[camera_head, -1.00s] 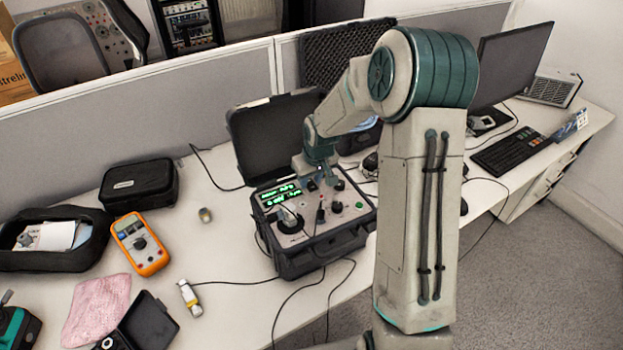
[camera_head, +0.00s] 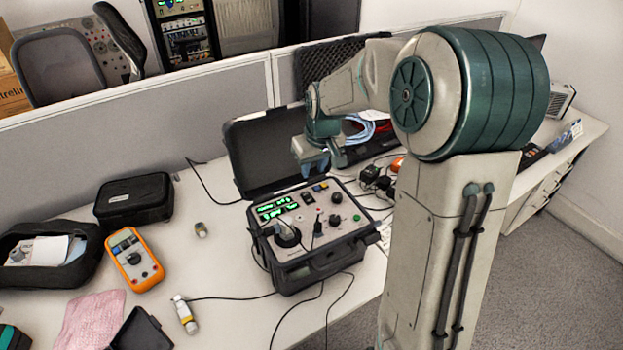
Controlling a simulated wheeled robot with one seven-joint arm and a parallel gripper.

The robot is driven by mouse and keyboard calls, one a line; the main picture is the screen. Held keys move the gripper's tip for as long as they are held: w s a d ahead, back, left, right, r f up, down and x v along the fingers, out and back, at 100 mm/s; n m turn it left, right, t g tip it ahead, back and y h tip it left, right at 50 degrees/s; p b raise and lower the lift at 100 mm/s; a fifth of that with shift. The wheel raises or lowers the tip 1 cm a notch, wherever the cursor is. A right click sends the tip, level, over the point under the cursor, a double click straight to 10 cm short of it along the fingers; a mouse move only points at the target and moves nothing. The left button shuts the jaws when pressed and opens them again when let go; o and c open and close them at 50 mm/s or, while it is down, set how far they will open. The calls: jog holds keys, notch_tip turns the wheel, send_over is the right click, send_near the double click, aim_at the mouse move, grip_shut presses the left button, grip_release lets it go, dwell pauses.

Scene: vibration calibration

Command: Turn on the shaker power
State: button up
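The shaker unit (camera_head: 322,262) is a black case with its lid (camera_head: 262,152) raised, standing on the white table. Its panel carries lit green displays (camera_head: 278,207), several knobs, a red button and small switches (camera_head: 320,187) near the back edge. A large round black fitting (camera_head: 287,236) sits at the panel's front left. My gripper (camera_head: 322,170) hangs above the back of the panel, pointing down, and looks apart from it. Its fingertips are small and dark here, so I cannot tell whether they are open or shut.
An orange multimeter (camera_head: 134,260), a black pouch (camera_head: 134,199) and an open black bag (camera_head: 50,247) lie to the left. Black cables cross the table. Dark adapters (camera_head: 378,183) stand right of the case.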

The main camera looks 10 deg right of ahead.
jog(key=shift+v, duration=1.1)
jog(key=s+r+m, duration=0.3)
jog(key=s, duration=2.2)
jog(key=shift+s+a+h, duration=0.3)
jog(key=shift+h, duration=0.1)
jog(key=shift+r, duration=0.2)
